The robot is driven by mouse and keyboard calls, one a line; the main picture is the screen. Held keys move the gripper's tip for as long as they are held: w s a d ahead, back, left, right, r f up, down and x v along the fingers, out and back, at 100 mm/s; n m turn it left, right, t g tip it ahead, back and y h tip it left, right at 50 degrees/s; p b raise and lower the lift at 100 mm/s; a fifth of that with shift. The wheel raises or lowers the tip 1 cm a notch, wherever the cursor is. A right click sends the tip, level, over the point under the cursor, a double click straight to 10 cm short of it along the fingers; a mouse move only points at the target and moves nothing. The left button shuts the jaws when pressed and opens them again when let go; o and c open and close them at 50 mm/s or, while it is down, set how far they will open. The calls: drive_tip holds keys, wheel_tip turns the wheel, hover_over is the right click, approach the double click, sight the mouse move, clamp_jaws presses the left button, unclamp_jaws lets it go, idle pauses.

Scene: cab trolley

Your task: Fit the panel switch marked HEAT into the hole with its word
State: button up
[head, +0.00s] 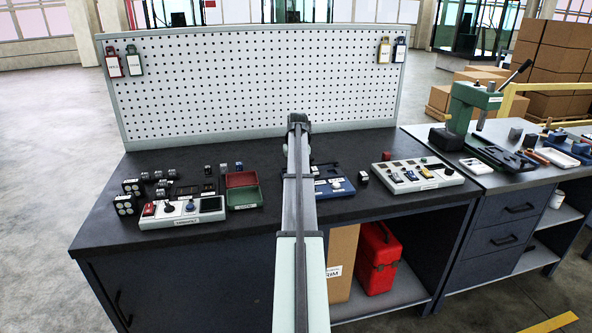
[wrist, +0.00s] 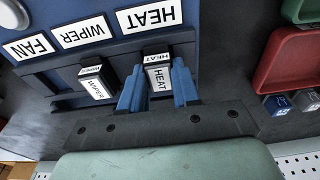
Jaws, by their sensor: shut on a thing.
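The blue panel (head: 322,188) stands mid-bench in the head view, partly covered by my arm. In the wrist view the panel (wrist: 85,12) carries white labels reading FAN, WIPER and HEAT (wrist: 148,17). My gripper (wrist: 159,88) has its blue fingers shut on the HEAT switch (wrist: 158,76), a small dark block with white HEAT faces. The switch is at the dark strip below the HEAT label; I cannot tell whether it is seated. The WIPER switch (wrist: 95,84) stands to its left, below the WIPER label. The gripper's tips are hidden in the head view.
A red and green open box (head: 243,190) is left of the panel; it shows at right in the wrist view (wrist: 290,62). A control box (head: 183,212) and small blocks are farther left. A white switch box (head: 418,174) stands right. The pegboard (head: 255,85) closes the back.

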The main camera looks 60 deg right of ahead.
drive_tip(key=o, duration=1.1)
drive_tip(key=shift+r, duration=0.1)
drive_tip(key=r, duration=0.9)
drive_tip(key=s+a+r, duration=0.1)
drive_tip(key=r, duration=0.3)
drive_tip(key=shift+r, duration=0.25)
